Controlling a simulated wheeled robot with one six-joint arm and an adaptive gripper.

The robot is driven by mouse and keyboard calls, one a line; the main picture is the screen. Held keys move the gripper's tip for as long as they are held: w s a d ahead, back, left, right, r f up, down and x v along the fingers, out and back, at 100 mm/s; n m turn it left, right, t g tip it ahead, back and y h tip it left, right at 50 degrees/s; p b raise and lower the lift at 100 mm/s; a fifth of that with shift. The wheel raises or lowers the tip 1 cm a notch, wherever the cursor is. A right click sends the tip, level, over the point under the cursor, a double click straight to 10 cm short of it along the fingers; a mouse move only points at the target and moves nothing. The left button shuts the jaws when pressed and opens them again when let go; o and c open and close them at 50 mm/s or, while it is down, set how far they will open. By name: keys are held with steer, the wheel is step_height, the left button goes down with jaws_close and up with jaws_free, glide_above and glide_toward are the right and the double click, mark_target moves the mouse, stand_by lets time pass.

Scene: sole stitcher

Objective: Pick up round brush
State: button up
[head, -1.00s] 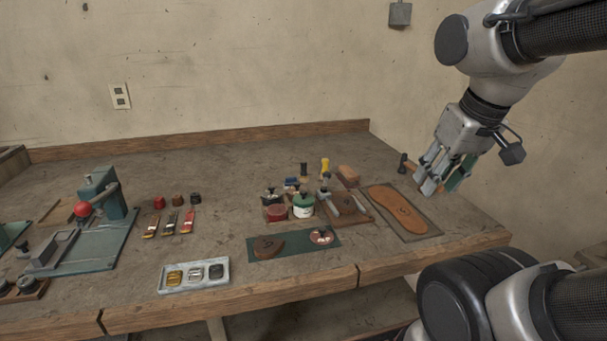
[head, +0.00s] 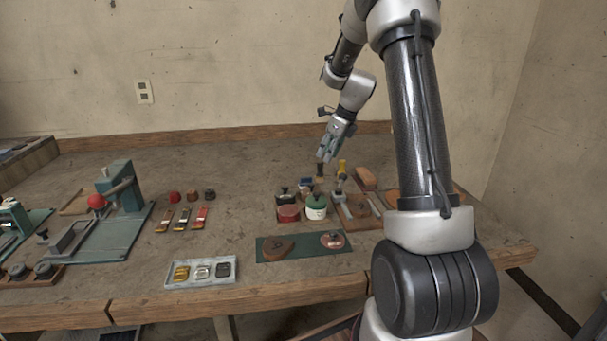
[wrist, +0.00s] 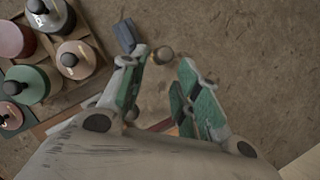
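A small upright piece with a round brownish knob (wrist: 163,56) shows in the wrist view between my fingertips. It appears to be the short dark upright piece (head: 320,172) at the back of the tool group in the head view. I take it for the round brush, but its bristles are hidden. My gripper (head: 325,157) points down just above it. In the wrist view my gripper (wrist: 169,62) is open, with green-padded fingers on either side of the knob. The left fingertip is close to the knob; I cannot tell whether they touch.
Lidded jars, among them a green one (head: 316,207) and a red one (head: 288,213), stand close by in a wooden tray (wrist: 92,75). A blue block (wrist: 125,35) lies near the left finger. A yellow-handled tool (head: 342,167) stands to the right. Bare bench lies behind.

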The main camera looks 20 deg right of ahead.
mark_target(319, 172)
steer(key=shift+m, duration=0.4)
steer(key=x, duration=0.4)
steer(key=shift+w+d+r, duration=0.1)
steer(key=shift+w, duration=0.2)
steer(key=x, duration=0.5)
steer(key=shift+s+d, duration=0.1)
steer(key=c, duration=0.5)
